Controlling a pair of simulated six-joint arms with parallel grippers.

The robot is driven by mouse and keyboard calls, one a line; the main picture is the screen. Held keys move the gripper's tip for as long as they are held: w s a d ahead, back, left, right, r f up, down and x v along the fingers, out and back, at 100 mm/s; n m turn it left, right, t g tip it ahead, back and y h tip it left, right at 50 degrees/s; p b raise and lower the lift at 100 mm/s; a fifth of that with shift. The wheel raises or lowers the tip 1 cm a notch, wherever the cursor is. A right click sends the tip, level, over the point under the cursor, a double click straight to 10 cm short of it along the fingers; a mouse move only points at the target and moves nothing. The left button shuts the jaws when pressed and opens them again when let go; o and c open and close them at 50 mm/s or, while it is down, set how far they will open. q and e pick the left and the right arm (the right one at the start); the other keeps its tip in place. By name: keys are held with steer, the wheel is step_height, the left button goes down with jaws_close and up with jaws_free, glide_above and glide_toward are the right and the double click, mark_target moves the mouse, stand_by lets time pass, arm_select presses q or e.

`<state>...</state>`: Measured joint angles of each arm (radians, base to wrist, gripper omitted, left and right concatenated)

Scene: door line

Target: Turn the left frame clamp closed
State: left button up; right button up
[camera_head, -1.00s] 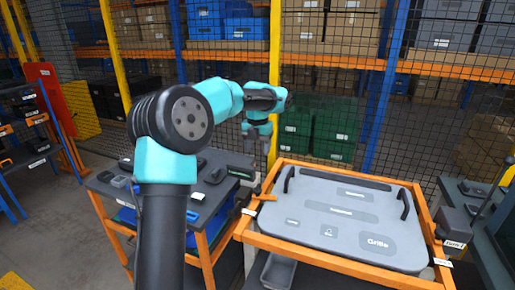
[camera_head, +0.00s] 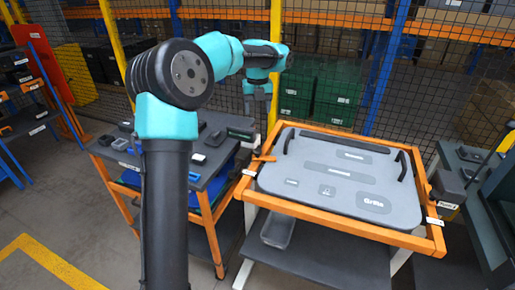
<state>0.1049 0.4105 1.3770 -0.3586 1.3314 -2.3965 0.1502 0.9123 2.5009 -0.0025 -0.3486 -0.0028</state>
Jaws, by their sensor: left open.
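The left frame clamp (camera_head: 263,158) is a small orange lever at the left edge of the orange frame (camera_head: 330,222), near its far left corner. A white label sits just below it. The frame holds a grey panel (camera_head: 345,200) with two black handles and several dark labels. My left gripper (camera_head: 258,114) is open and empty, fingers pointing down. In the picture it is above the clamp with a gap; I cannot tell the depth between them. Whether the clamp is turned open or closed is too small to judge. My right gripper is out of view.
A dark-topped cart (camera_head: 205,150) with small parts stands left of the frame. A dark clamp-like block (camera_head: 447,187) with a label sits at the frame's right side. A grey bin (camera_head: 278,229) lies under the frame. Mesh fencing and green crates (camera_head: 337,100) are behind.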

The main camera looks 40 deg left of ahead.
mark_target(257, 150)
arm_select(q)
step_height(257, 150, down, 17)
steer(key=shift+f, duration=0.2)
stand_by(0.5)
jaws_close()
stand_by(0.6)
